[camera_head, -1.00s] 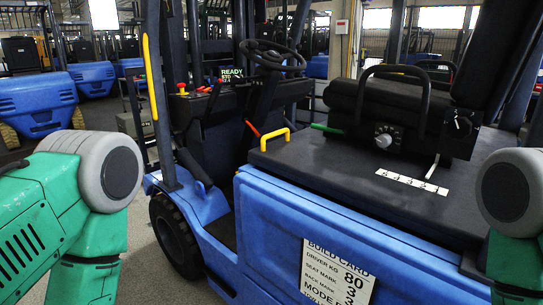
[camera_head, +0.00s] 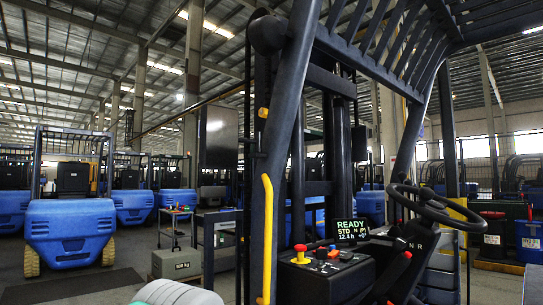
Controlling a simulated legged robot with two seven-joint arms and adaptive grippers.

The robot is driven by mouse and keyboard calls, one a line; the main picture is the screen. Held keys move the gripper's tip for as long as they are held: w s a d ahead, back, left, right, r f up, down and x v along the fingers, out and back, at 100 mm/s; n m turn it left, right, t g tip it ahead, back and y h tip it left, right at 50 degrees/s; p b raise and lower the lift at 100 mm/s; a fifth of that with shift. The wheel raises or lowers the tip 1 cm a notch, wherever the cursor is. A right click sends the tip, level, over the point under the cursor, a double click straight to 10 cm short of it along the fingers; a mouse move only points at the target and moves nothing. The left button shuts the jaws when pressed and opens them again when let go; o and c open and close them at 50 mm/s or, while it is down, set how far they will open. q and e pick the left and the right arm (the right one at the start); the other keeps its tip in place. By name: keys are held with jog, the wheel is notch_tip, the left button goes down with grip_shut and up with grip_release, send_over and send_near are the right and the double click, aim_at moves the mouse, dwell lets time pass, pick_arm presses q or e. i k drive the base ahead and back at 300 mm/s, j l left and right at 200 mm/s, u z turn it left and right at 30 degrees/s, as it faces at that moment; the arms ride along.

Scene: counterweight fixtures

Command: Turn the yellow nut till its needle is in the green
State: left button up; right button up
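I cannot make out a yellow nut, a needle or a green zone in this view. The nearest forklift's dark frame (camera_head: 286,150) fills the middle and carries a yellow grab handle (camera_head: 267,240). A small display (camera_head: 351,230) reads READY, STD N (P) and 12.4 h. A red button (camera_head: 300,249) sits on the console left of the black steering wheel (camera_head: 434,212). Neither gripper shows. Only a pale rounded part of my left arm (camera_head: 176,292) rises at the bottom edge.
Several blue forklifts (camera_head: 66,233) stand on the left and behind. A small trolley (camera_head: 175,229) and a grey weight block (camera_head: 177,264) stand on the floor left of the frame. The overhead guard (camera_head: 392,40) spans the upper right. Dark bins (camera_head: 502,230) stand at right.

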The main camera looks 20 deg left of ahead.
aim_at(263, 113)
jog(key=i+j, duration=0.15)
jog(key=j, duration=0.25)
jog(key=i+j+z, duration=0.1)
jog(key=j, duration=0.35)
jog(key=i+j, duration=0.15)
jog(key=j, duration=0.25)
jog(key=i+j+z, duration=0.1)
jog(key=j, duration=0.35)
jog(key=i+j+z, duration=0.1)
jog(key=j, duration=0.35)
jog(key=i+j, duration=0.15)
jog(key=j, duration=0.3)
